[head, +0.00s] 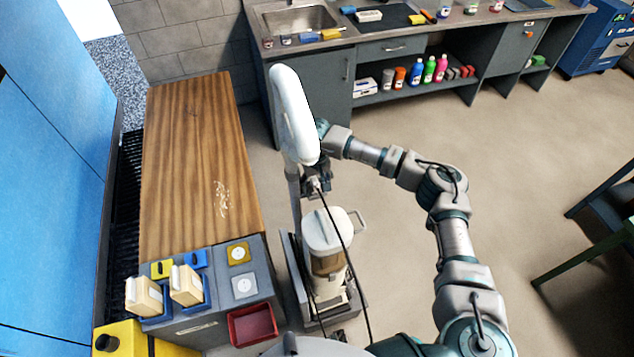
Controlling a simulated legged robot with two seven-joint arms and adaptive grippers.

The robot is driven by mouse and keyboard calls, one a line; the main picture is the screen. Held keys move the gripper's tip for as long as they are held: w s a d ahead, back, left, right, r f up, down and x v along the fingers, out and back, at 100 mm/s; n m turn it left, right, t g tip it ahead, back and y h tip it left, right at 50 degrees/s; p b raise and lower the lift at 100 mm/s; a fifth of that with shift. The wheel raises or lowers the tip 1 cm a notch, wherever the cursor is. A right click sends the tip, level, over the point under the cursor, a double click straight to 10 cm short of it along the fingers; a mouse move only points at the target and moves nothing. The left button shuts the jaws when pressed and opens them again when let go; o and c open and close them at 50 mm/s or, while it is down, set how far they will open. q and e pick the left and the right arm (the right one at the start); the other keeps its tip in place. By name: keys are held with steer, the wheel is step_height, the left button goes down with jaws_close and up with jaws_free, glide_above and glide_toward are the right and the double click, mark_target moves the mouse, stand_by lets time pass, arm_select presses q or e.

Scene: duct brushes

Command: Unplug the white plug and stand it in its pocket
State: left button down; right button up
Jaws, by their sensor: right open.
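My right gripper (317,181) is open. It hangs below the large white curved handle (292,100), which hides part of my wrist. A small pale piece, which looks like the white plug (314,185), is at the fingertips, at the top of a black cable (345,245). I cannot tell whether it touches the fingers or what it is plugged into. No pocket can be told for sure. A tan square plate (238,253) and a grey square plate (243,286), each with a pale round mark, lie on the bench's near end. My left gripper is not in view.
A lidded canister (327,262) stands on a low cart below my gripper. Two cream blocks (186,285) in blue holders, a red tray (252,326) and a yellow box (122,339) are near the bench. The wooden bench top (195,150) is mostly clear. A sink counter (350,40) stands behind.

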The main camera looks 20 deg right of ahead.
steer(key=shift+s+a, duration=0.1)
step_height(320, 180, up, 12)
steer(key=shift+f, duration=0.2)
step_height(320, 180, up, 5)
steer(key=p, duration=0.3)
steer(key=shift+r, duration=0.2)
stand_by(0.3)
